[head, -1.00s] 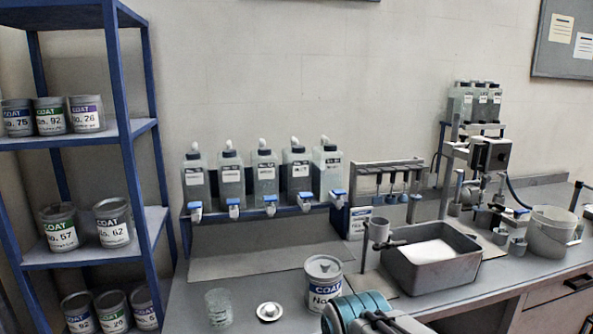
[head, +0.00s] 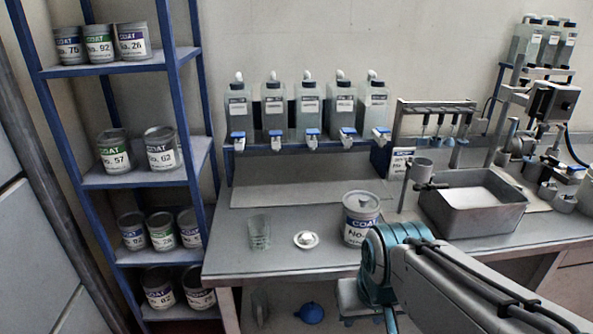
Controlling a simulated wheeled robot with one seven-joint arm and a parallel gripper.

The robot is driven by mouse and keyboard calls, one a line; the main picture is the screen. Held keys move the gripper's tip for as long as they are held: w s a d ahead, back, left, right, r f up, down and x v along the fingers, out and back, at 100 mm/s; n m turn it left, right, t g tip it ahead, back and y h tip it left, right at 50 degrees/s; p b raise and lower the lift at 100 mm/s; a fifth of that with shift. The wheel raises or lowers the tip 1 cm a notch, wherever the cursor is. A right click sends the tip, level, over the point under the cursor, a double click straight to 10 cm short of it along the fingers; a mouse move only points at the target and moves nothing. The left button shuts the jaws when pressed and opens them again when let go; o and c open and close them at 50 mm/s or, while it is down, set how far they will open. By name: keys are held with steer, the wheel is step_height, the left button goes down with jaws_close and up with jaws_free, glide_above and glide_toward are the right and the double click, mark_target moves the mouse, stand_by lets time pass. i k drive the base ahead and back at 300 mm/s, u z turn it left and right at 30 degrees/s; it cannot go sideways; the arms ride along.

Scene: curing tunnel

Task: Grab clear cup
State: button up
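The clear cup (head: 259,232) stands upright on the grey bench (head: 290,262), near its left front part. It is see-through and looks empty. A small white dish-like piece (head: 306,239) lies just right of it, and a labelled coat can (head: 360,218) stands further right. My arm reaches in from the lower right, with its teal joint in front of the can's lower right side. My gripper is out of the picture, so its state does not show. Nothing touches the cup.
A blue-framed shelf (head: 182,178) with several coat cans stands close left of the bench. Several dispenser bottles (head: 308,110) with blue taps line the back. A grey tray (head: 475,218) sits to the right. A blue funnel-like object (head: 310,313) is below the bench.

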mark_target(258, 225)
steer(key=u, duration=0.4)
steer(key=i, duration=0.9)
steer(key=u, duration=0.2)
